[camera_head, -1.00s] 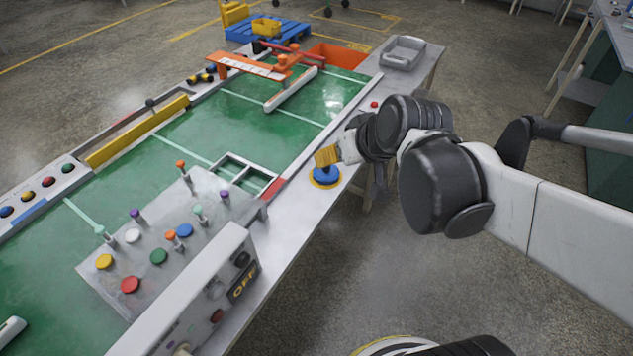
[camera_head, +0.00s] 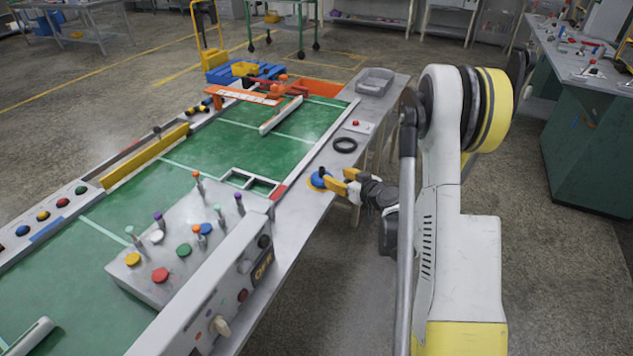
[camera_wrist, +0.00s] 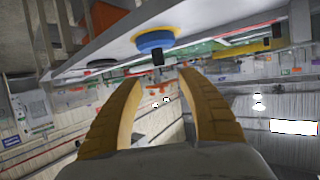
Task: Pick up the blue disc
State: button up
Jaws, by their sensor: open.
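The blue disc (camera_head: 319,180) sits on the narrow grey ledge along the right side of the green table, on a yellow round base, with a dark knob on top. In the wrist view the blue disc (camera_wrist: 155,40) appears upside down at the top, with its dark knob pointing down. My gripper (camera_head: 339,181) is just right of the disc, its two yellow fingers apart and pointing toward it. In the wrist view the gripper (camera_wrist: 158,75) is open and empty, with the disc beyond its fingertips.
A black ring (camera_head: 345,145) and a small box with a red button (camera_head: 357,126) lie farther along the ledge. A grey tray (camera_head: 374,82) is at the far end. A grey panel with coloured buttons (camera_head: 180,245) and an "OFF" switch box (camera_head: 225,295) stand at the front.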

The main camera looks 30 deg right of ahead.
aim_at(323, 169)
jog(key=x, duration=0.5)
jog(key=shift+p, duration=0.35)
jog(key=b+x, duration=0.2)
jog(key=x, duration=0.2)
jog(key=shift+w+f, duration=0.15)
jog(key=shift+w, duration=0.05)
jog(key=shift+w+b, duration=0.35)
jog(key=shift+w, duration=0.1)
grip_shut()
